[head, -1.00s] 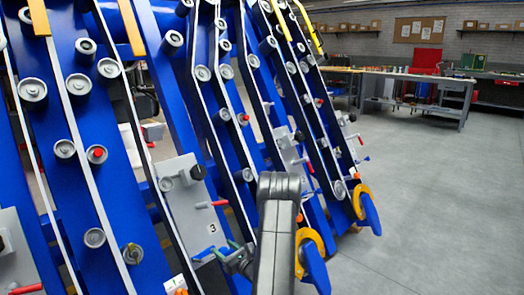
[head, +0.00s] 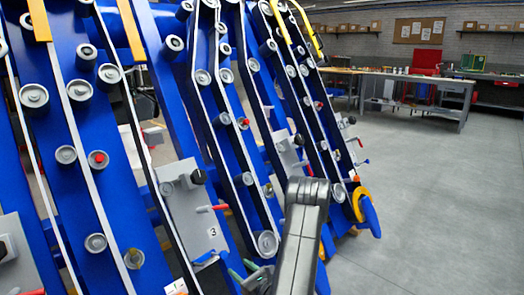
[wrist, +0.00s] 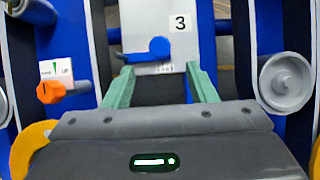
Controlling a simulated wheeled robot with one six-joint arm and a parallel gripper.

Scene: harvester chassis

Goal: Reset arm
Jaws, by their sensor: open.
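My gripper (wrist: 162,84) is open in the wrist view, with two green fingers apart and nothing between them. Beyond the fingertips is a grey plate (wrist: 178,50) marked 3 with a blue lever (wrist: 148,50) on it. In the head view the same plate (head: 197,222) carries a red-tipped handle (head: 212,208) and a black knob (head: 198,177). My gripper (head: 250,274) is low in that view, just below the plate and partly hidden by my grey arm. I cannot tell if a finger touches the plate.
Blue harvester row units with grey rollers (head: 33,95) and belts fill the left. In the wrist view an orange knob (wrist: 48,92) is at the left and a roller (wrist: 286,82) at the right. Clear grey floor (head: 430,220) and workbenches (head: 420,95) lie right.

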